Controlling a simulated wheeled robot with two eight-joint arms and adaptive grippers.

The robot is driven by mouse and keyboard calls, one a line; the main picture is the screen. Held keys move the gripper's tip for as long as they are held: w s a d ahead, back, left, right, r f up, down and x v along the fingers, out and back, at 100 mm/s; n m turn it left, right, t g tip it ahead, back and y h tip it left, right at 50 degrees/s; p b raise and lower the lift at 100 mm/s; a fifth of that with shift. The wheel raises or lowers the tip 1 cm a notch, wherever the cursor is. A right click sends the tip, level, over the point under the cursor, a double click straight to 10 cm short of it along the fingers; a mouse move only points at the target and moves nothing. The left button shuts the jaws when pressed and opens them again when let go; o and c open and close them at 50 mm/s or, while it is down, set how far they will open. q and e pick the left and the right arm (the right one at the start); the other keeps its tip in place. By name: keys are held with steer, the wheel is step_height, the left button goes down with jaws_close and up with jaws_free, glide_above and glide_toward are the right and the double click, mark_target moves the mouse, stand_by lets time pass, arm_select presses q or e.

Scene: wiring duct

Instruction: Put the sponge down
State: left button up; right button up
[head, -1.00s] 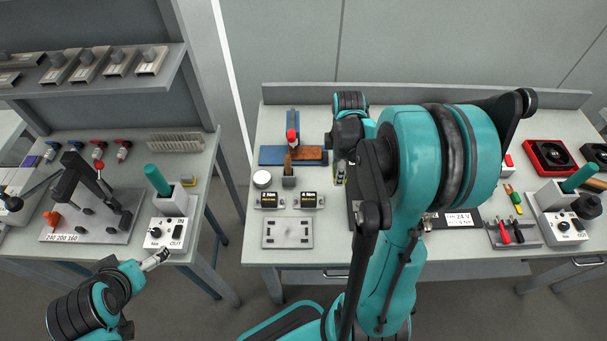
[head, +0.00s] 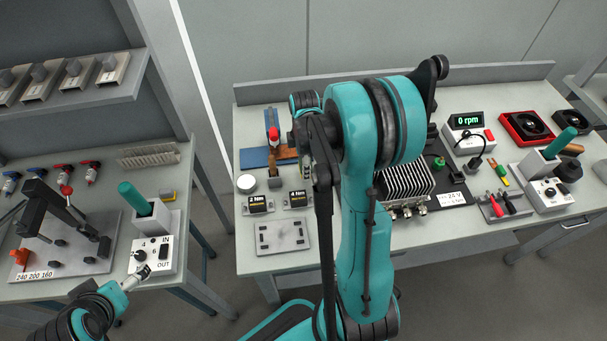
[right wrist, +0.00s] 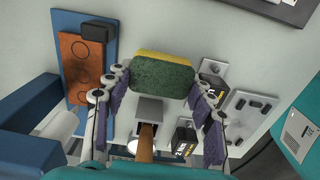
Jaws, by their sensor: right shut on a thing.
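The sponge (right wrist: 162,74), green with a yellow layer along its far edge, is in the right wrist view. My right gripper (right wrist: 163,84) is shut on it, with one finger at each short end. It hangs over the pale table (right wrist: 220,30); I cannot tell how far above. In the head view my right arm hides the sponge and most of the right gripper. My left gripper (head: 140,272) is beside the IN/OUT box (head: 153,253) at the lower left; its fingers are too small to read.
Near the sponge are a blue board with an orange-brown block (right wrist: 82,72), a wooden-handled tool (right wrist: 146,142), small black boxes (right wrist: 184,138) and a slotted plate (right wrist: 250,112). A finned block (head: 404,183) stands right of my arm. Bare table shows behind the sponge.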

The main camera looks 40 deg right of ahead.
steer(key=shift+f+b, duration=0.75)
steer(key=shift+f, duration=1.3)
steer(key=shift+f, duration=0.1)
steer(key=o, duration=1.1)
